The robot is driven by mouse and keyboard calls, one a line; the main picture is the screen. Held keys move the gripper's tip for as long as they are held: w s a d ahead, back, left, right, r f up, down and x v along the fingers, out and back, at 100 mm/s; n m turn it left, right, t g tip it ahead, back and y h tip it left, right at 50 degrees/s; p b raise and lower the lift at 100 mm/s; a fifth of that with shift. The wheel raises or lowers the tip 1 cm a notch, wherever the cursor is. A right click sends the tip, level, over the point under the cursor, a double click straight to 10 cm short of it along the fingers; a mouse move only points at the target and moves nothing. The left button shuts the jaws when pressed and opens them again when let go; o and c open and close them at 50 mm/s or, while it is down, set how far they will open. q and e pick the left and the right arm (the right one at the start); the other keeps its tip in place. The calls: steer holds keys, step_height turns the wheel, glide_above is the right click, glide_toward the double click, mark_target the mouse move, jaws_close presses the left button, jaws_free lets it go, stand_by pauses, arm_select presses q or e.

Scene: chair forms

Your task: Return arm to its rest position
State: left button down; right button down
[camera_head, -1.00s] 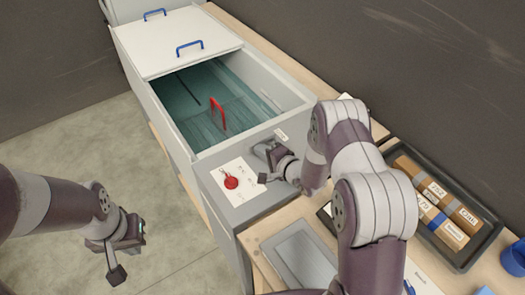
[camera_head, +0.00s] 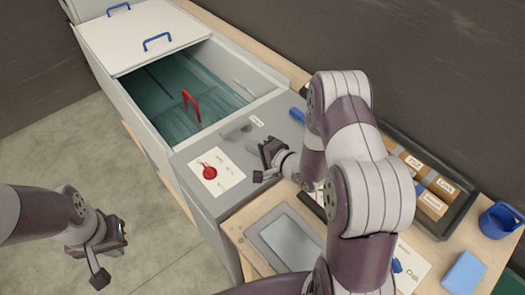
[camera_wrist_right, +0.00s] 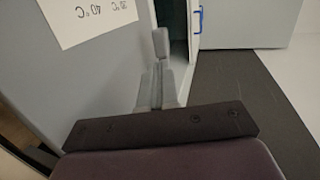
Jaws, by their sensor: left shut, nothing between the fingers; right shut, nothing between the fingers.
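My right arm reaches in from the lower right, and its gripper (camera_head: 263,161) is shut and empty. It hovers over the grey top panel (camera_head: 212,202), just right of a white card with a red round piece (camera_head: 209,172). In the right wrist view its fingers (camera_wrist_right: 158,75) point away from the camera, beside a white card with printed temperatures (camera_wrist_right: 88,15). My left gripper (camera_head: 110,255) is shut and empty over the bare floor at the lower left.
Right of the panel is a wooden counter with a grey tray (camera_head: 285,242), a dark tray of labelled boxes (camera_head: 458,215) and a blue cup (camera_head: 501,220). Behind the panel is an open teal bin (camera_head: 150,92) with a red handle (camera_head: 191,104). Floor at left is clear.

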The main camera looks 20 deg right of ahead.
steer(key=shift+v, duration=2.25)
steer(key=shift+w+d+n+g+h, duration=0.4)
steer(key=shift+n+g+h, duration=0.2)
steer(key=shift+n+h, duration=0.25)
steer(key=n, duration=0.1)
steer(key=g+h, duration=0.1)
steer(key=d+n+g+h, duration=0.1)
steer(key=shift+s+r+n, duration=0.2)
steer(key=shift+r+n, duration=0.1)
steer(key=shift+n, duration=0.05)
steer(key=s+a+r+n+g+h, duration=0.1)
steer(key=s+n+g, duration=0.3)
steer(key=s, duration=0.4)
steer(key=s+a+r+n+g+h, duration=0.1)
steer(key=s+a+r+n+g, duration=0.2)
steer(key=s, duration=0.6)
steer(key=shift+r+n+g, duration=0.75)
steer(key=shift+n+g, duration=0.05)
steer(key=shift+n, duration=0.1)
